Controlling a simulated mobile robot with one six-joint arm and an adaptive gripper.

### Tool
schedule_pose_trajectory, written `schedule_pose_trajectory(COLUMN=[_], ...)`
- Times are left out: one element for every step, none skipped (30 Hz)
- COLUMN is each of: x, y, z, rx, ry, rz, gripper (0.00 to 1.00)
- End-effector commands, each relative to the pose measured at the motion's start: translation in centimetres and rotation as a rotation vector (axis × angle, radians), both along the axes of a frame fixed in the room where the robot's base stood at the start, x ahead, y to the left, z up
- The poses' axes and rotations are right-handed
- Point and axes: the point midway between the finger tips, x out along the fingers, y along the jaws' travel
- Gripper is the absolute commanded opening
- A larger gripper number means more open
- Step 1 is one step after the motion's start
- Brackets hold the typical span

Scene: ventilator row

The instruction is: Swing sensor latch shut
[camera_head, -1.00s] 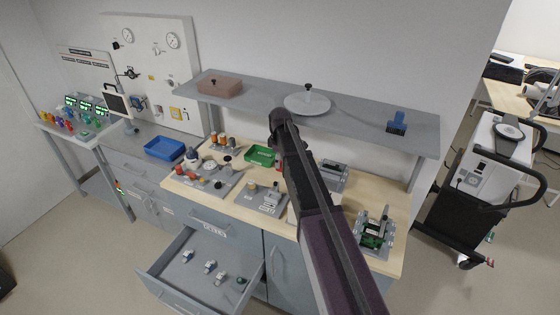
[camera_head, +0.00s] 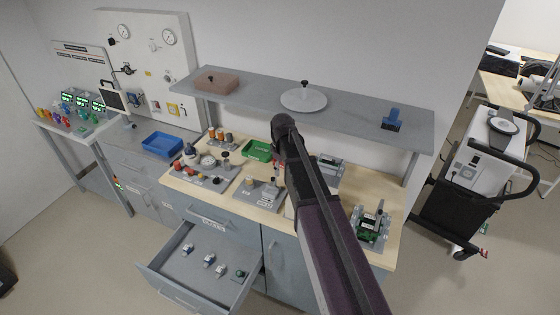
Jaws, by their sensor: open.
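My dark arm reaches up from the bottom across the middle of the bench, its far end (camera_head: 284,124) in front of the shelf. My gripper cannot be made out; it seems hidden behind the arm. A grey fixture with a green board (camera_head: 370,226) stands on the bench right of my arm, with upright grey parts on it. Another grey device (camera_head: 329,164) stands farther back, partly covered by the arm. A grey plate with small fittings (camera_head: 258,194) lies just left of the arm. Which of these carries the sensor latch, and how it stands, is too small to tell.
A shelf (camera_head: 350,118) overhangs the bench, with a brown box (camera_head: 217,80), a round lidded plate (camera_head: 303,98) and a blue brush-like item (camera_head: 392,120). An open drawer (camera_head: 205,262) juts out at front left.

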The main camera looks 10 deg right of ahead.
Motion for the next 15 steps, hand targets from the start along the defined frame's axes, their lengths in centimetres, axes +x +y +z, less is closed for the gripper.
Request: schedule_pose_trajectory(x=[-1.2, -1.6, -2.1, -2.6, -3.0, -3.5, -4.0, -4.4, -4.9, -5.3, -5.8, -6.3, -6.7, -7.2, -7.7], y=[0.0, 0.0, 0.0, 0.0, 0.0, 0.0, 0.0, 0.0, 0.0, 0.0, 0.0, 0.0, 0.1, 0.1, 0.1], z=[0.0, 0.0, 0.0, 0.0, -0.1, -0.1, -0.1, -0.1, -0.1, -0.2, -0.2, -0.3, -0.3, -0.4, -0.4], rx=[0.001, 0.001, 0.002, 0.002, 0.003, 0.004, 0.004, 0.005, 0.006, 0.006, 0.007, 0.008, 0.009, 0.009, 0.010], ry=[-0.002, -0.004, -0.005, -0.006, -0.007, -0.009, -0.010, -0.011, -0.013, -0.014, -0.015, -0.017, -0.017, -0.019, -0.020], rz=[-0.027, -0.044, -0.067, -0.083, -0.101, -0.123, -0.140, -0.158, -0.180, -0.197, -0.214, -0.236, -0.254, -0.270, -0.293], gripper=[0.59, 0.59, 0.59, 0.59, 0.59, 0.59, 0.59, 0.59, 0.59, 0.59, 0.59, 0.59, 0.59, 0.59, 0.59])
